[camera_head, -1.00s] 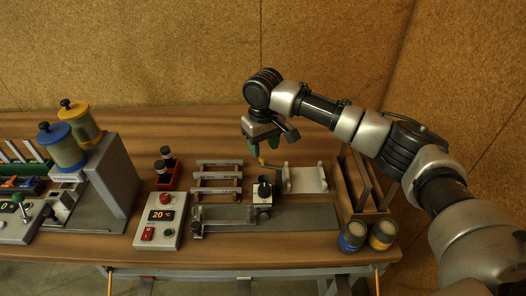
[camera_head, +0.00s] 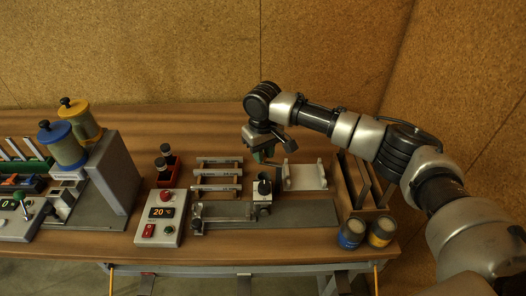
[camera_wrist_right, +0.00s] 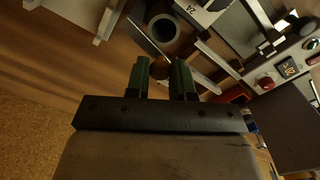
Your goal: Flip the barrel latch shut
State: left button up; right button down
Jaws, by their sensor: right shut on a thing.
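The barrel latch appears to be the fixture with a dark round cup (camera_head: 264,184) on a pale block, at the middle of the table in the head view. The cup shows as a dark ring in the right wrist view (camera_wrist_right: 164,30). A thin metal lever (camera_wrist_right: 148,42) runs beside the cup toward my fingertips. My right gripper (camera_head: 263,156) is low behind the cup, pointing down. In the right wrist view its green fingers (camera_wrist_right: 162,68) are shut on the lever's end; the exact contact is partly hidden. My left gripper is not in view.
A white cradle (camera_head: 305,176) stands just right of the gripper. A small rack of bars (camera_head: 217,175) is at its left. A control box with a display (camera_head: 160,217) stands farther left. Two jars (camera_head: 352,232) (camera_head: 382,232) are at the front right. The table behind is clear.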

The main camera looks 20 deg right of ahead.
jog(key=n+p, duration=0.2)
jog(key=p, duration=0.1)
jog(key=shift+s+a+r, duration=0.15)
jog(key=shift+s+r, duration=0.1)
jog(key=shift+s, duration=0.15)
jog(key=shift+s+f+n+p, duration=0.1)
jog(key=shift+f+n+p, duration=0.2)
jog(key=shift+n, duration=0.2)
jog(key=c, duration=1)
grip_release()
jog(key=shift+r, duration=0.1)
notch_tip(320, 180, up, 11)
jog(key=shift+f+b, duration=0.15)
jog(key=shift+b, duration=0.95)
